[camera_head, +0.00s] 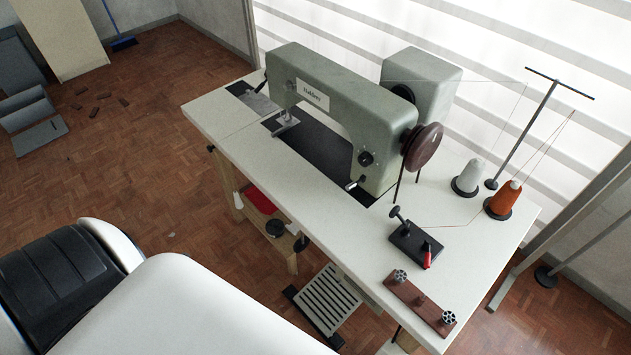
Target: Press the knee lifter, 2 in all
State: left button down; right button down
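A small dark pad (301,243) hangs below the front edge of the sewing table (240,140) and looks like the knee lifter. It is small and its upper part is hidden under the tabletop, so I cannot tell whether it is pressed. The grey-green sewing machine (335,112) stands on the table, with a brown handwheel (424,146) at its right end. Neither of my grippers shows in the head view.
A slatted foot treadle (327,300) is on the floor under the table. A wooden shelf with a red item (262,200) and a dark round item (275,228) stands left of the pad. Thread cones (503,198) and a bobbin winder (416,244) are at right.

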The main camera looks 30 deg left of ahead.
aim_at(302, 243)
jog(key=j+z, duration=0.4)
jog(key=j, duration=0.15)
jog(key=k+j+z, duration=0.1)
jog(key=j+z, duration=0.3)
jog(key=j, duration=0.15)
jog(key=k+j, duration=0.1)
jog(key=j, duration=0.4)
jog(key=k+j, duration=0.1)
jog(key=j, duration=0.35)
jog(key=k+j+z, duration=0.1)
jog(key=j, duration=0.4)
jog(key=k+j, duration=0.1)
jog(key=j, duration=0.35)
